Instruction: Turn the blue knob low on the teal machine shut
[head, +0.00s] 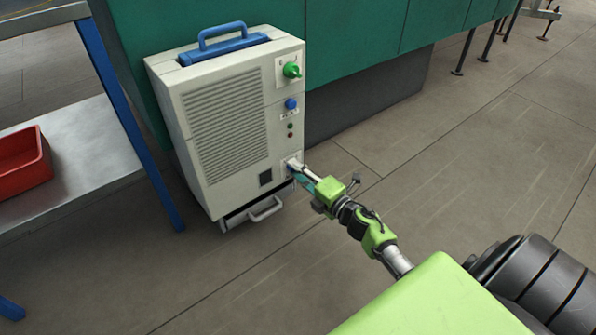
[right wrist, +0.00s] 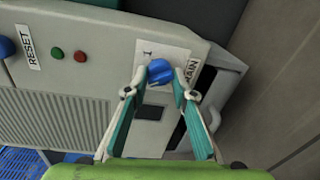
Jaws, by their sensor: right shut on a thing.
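The low blue knob (right wrist: 160,72) sits on a white label plate on the front of a pale off-white machine (head: 225,130). Letters ending in "AIN" show beside it in the right wrist view. My right gripper (right wrist: 162,80) has its teal-lined fingers on either side of the knob, shut on it. In the head view my right gripper (head: 300,172) reaches the lower right of the machine's front and mostly hides the knob. The knob's exact turn is hard to tell. My left gripper is not in view.
Above are a green knob (head: 291,70) and a blue button (head: 291,104), labelled RESET in the wrist view. A drawer handle (head: 266,210) is below. Teal panels (head: 355,50) stand behind. A steel table with a red bin (head: 22,165) is left. Floor at right is clear.

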